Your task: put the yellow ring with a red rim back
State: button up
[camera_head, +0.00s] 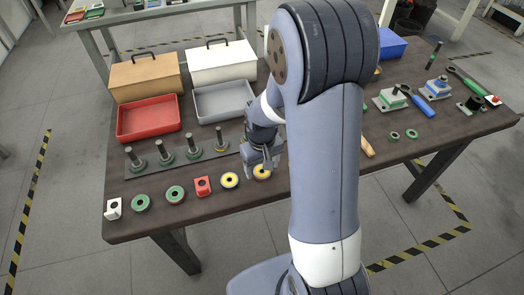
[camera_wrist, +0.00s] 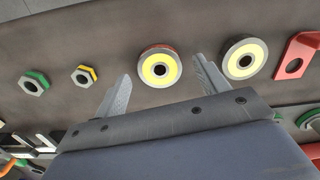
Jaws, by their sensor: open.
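A yellow ring with a red rim (camera_wrist: 160,66) lies flat on the dark table, seen between my fingertips in the wrist view. In the head view this ring (camera_head: 262,173) is partly hidden under my gripper (camera_head: 261,163). My gripper (camera_wrist: 163,70) is open, its fingers on either side of the ring in the picture; whether they are down at its height I cannot tell. A similar yellow ring with a dark rim (camera_wrist: 243,60) lies just outside the right finger; it also shows in the head view (camera_head: 229,181). A rack (camera_head: 180,158) with several upright pegs stands behind the rings.
Red (camera_head: 149,118) and grey (camera_head: 222,101) trays stand behind the rack. Hex nuts (camera_wrist: 85,76) lie left in the wrist view. My arm hides the table's middle.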

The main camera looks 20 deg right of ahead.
notch_tip(320, 180, up, 11)
dwell(0.3)
